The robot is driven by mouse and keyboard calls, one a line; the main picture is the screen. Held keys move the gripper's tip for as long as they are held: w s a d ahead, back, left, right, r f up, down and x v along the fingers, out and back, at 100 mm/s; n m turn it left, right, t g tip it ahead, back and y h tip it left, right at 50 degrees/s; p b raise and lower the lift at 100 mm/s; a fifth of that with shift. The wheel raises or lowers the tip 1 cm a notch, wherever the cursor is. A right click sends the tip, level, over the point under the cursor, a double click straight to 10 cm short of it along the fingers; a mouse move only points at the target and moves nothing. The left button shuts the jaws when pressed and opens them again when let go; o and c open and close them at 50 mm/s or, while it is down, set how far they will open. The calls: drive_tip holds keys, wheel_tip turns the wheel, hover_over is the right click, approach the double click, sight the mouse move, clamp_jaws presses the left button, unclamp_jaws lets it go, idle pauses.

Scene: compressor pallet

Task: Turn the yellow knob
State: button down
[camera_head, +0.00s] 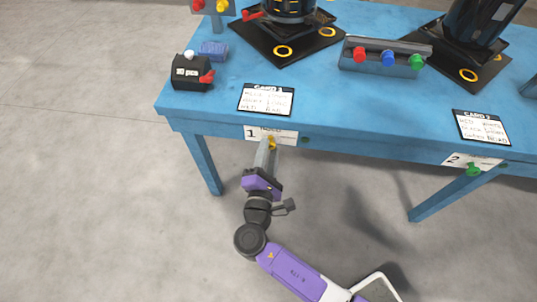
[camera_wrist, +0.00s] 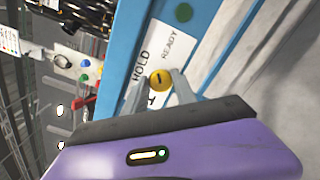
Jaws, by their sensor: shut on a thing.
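The yellow knob (camera_wrist: 161,79) is a round knob with a dark mark on its face, on a white label plate marked HOLD and READY in the wrist view. In the head view the yellow knob (camera_head: 271,142) shows small at the blue table's front edge, on the plate numbered 1. My gripper (camera_wrist: 160,85) reaches the knob, with one finger on each side of it, shut on it. In the head view my gripper (camera_head: 269,146) points up at the table edge, its fingers partly covering the plate.
The blue table (camera_head: 330,125) holds card 1 (camera_head: 266,99), a black box with a red lever (camera_head: 192,72) and a block with red, blue and green buttons (camera_head: 387,58). The floor in front is clear.

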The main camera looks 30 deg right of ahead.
drive_tip(key=m+b, duration=0.1)
drive_tip(key=m, duration=0.1)
drive_tip(key=m+b, duration=0.1)
drive_tip(key=b, duration=0.1)
drive_tip(key=shift+f+m, duration=0.3)
drive_tip(key=shift+m, duration=0.1)
drive_tip(key=shift+r+m+b, duration=0.1)
drive_tip(key=shift+m+b, duration=1.3)
drive_tip(key=shift+m, duration=0.4)
drive_tip(key=c, duration=1)
unclamp_jaws()
drive_tip(key=shift+c, duration=0.2)
drive_tip(key=shift+s+r, duration=0.1)
drive_tip(key=p+v, duration=0.1)
drive_tip(key=v, duration=0.6)
drive_tip(key=shift+s+a, duration=0.25)
drive_tip(key=shift+s, duration=0.05)
